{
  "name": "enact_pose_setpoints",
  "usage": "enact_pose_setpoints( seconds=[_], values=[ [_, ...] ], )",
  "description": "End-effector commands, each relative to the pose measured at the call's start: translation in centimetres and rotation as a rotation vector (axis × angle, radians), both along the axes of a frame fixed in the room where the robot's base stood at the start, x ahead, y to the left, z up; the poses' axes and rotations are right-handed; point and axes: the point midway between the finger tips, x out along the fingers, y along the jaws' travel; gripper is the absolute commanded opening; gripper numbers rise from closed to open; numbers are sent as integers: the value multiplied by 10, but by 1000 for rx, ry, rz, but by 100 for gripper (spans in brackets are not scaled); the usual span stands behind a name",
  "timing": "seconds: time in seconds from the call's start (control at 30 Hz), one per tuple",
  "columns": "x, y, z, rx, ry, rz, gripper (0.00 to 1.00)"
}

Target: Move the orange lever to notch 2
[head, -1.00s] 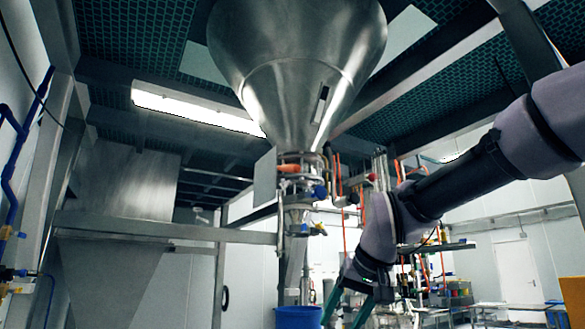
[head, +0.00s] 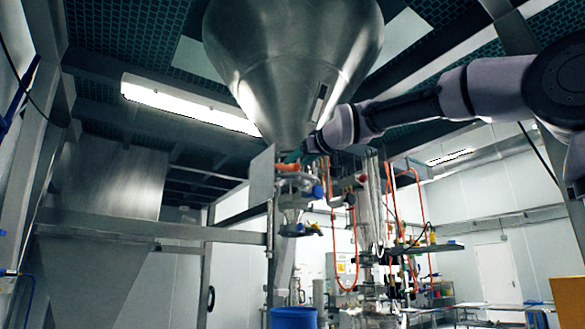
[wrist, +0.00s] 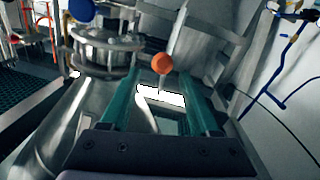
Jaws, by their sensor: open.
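The orange lever (head: 287,167) sits on the valve below the large steel hopper in the head view. In the wrist view its round orange knob (wrist: 161,63) shows at the end of a thin stem, just beyond and between the green fingertips. My gripper (wrist: 160,80) is open, with one finger on each side of the knob's line and no visible contact. In the head view my gripper (head: 294,157) is at the valve, close to the lever, and partly blends with it. The notches cannot be made out.
The steel hopper (head: 290,60) hangs above the valve. A blue knob (head: 318,191) is right of the valve; another view of blue shows near the clamp ring (wrist: 105,48). A flat metal plate (head: 262,178) stands left of the lever. A blue bin (head: 293,317) is below.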

Motion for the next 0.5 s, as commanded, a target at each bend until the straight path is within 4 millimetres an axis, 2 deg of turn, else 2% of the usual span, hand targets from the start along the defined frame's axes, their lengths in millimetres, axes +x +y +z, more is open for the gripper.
enact_pose_setpoints(
  seconds=[0.1, 0.23, 0.5],
  values=[
    [21, 13, -1, 1, 3, 1, 62],
    [38, 22, -1, -1, 2, 0, 62],
    [53, 30, 0, 0, 1, -1, 62]
  ],
)
